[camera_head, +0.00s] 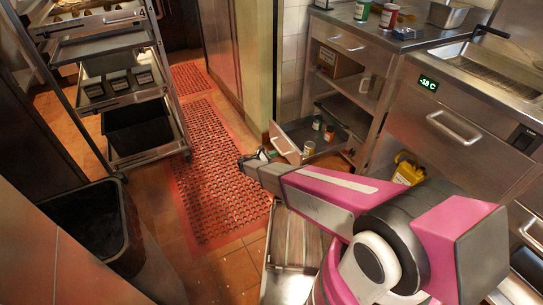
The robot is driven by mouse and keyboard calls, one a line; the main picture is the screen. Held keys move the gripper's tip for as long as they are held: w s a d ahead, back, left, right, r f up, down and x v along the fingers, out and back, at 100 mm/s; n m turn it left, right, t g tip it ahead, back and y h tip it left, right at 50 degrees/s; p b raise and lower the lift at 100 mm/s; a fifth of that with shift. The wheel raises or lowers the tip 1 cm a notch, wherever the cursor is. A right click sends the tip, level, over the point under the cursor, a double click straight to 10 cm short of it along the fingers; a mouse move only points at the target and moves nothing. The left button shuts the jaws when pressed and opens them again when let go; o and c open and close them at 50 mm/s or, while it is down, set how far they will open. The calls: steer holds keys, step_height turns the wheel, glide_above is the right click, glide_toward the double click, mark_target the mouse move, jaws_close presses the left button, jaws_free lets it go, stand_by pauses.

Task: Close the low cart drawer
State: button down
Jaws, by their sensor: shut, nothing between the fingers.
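The low drawer (284,144) of the steel cabinet at the middle right is pulled out, its front panel and handle facing left. Several small cans or jars (309,148) stand inside it. My gripper (251,160) is shut and empty, to the left of the drawer front and close to it. I cannot tell whether it touches the panel. My pink arm passes below and in front of the drawer, hiding part of the floor and cabinet bottom.
A wheeled rack (107,47) with trays stands upper left, and a dark bin (97,225) lower left. A red perforated mat (222,170) covers the aisle floor. A yellow container (408,173) sits low at right. A counter with a fridge drawer (459,127) fills the right side.

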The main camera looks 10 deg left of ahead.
mark_target(293, 147)
steer(key=x, duration=0.9)
steer(key=shift+w+d, duration=0.25)
steer(key=shift+d, duration=0.05)
steer(key=x, duration=3)
steer(key=shift+w+d, duration=0.25)
steer(key=shift+w, duration=0.05)
steer(key=shift+s, duration=0.1)
